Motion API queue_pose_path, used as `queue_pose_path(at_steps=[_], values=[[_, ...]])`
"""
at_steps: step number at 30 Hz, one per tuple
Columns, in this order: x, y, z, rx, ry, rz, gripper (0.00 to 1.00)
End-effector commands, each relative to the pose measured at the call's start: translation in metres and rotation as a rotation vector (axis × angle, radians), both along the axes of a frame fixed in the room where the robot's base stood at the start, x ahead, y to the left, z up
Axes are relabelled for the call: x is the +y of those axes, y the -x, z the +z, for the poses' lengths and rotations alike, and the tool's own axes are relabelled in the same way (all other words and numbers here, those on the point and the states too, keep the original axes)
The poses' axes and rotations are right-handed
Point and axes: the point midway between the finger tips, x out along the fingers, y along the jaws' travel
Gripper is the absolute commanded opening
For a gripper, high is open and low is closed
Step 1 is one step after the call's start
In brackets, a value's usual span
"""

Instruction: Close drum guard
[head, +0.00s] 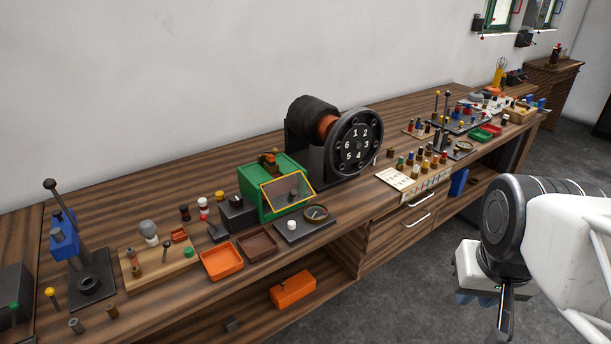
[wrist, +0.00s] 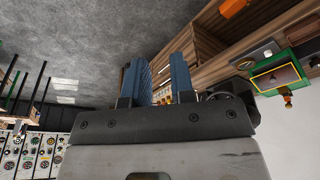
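A green housing (head: 262,200) stands on the wooden bench, with a slanted, clear-looking panel in a yellow frame (head: 287,192) on its front. This panel looks like the drum guard, but I cannot tell whether it is fully shut. A small brown-orange part (head: 268,161) sits on top. The housing also shows at the right of the wrist view (wrist: 298,68), with the yellow frame (wrist: 275,79). My gripper (head: 484,299) hangs in front of the bench at the right, well away from the housing. In the wrist view its blue fingers (wrist: 157,78) are apart with nothing between them.
A black numbered wheel (head: 357,142) stands right of the housing. A black plate with a dial (head: 300,228), an orange tray (head: 221,261) and a brown tray (head: 257,245) lie before or beside it. An orange box (head: 293,289) is on the lower shelf. The floor before the bench is clear.

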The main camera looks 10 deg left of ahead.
Motion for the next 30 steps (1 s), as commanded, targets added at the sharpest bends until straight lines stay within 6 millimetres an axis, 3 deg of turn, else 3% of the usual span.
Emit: queue_pose_path(at_steps=[1,4,14,30], values=[[0.002,-0.003,0.001,-0.001,-0.004,-0.004,0.15],[0.007,-0.013,0.004,-0.007,-0.020,-0.019,0.00],[0.048,-0.081,0.018,-0.036,-0.133,-0.139,0.00],[0.157,-0.209,0.028,-0.046,-0.370,-0.404,0.00]])
